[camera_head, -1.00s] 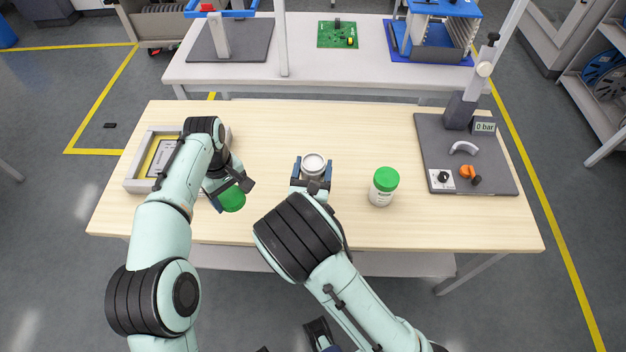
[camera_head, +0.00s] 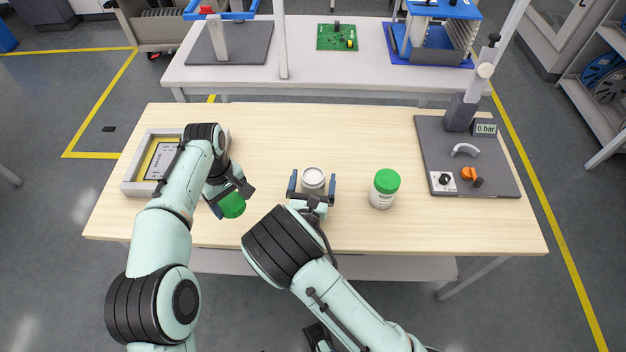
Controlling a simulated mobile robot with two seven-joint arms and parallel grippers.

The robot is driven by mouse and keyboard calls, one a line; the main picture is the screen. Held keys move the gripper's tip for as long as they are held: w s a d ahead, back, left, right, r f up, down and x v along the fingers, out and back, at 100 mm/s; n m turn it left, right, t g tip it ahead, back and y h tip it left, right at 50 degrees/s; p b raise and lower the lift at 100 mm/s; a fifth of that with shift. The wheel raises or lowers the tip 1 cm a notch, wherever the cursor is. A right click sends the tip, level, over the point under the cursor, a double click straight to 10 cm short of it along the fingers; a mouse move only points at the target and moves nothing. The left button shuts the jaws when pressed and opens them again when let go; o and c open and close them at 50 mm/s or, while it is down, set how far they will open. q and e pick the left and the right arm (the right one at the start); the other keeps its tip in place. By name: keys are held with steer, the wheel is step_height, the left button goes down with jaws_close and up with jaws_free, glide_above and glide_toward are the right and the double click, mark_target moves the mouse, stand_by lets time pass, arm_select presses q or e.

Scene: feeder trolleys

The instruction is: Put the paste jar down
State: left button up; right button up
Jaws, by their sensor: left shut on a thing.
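The open paste jar (camera_head: 313,177), white with a pale round top and no lid on it, stands upright at the middle of the wooden table. My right gripper (camera_head: 312,187) is open around it, with a finger on each side and gaps to the jar. My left gripper (camera_head: 231,199) is shut on a green lid (camera_head: 233,206) over the left part of the table; the gripper hides part of it. A second jar (camera_head: 383,192), white with a green lid on, stands to the right of the open jar.
A grey framed tray (camera_head: 130,177) with a yellow panel lies at the left, partly behind my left arm. A dark board (camera_head: 465,135) with a gauge reading "0 bar", a knob and orange parts is at the right. The wooden table (camera_head: 290,125) behind the jars is clear.

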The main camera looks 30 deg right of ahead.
steer(key=shift+r, duration=0.1)
steer(key=shift+a+r, duration=0.1)
steer(key=shift+r, duration=0.05)
steer(key=v, duration=1.2)
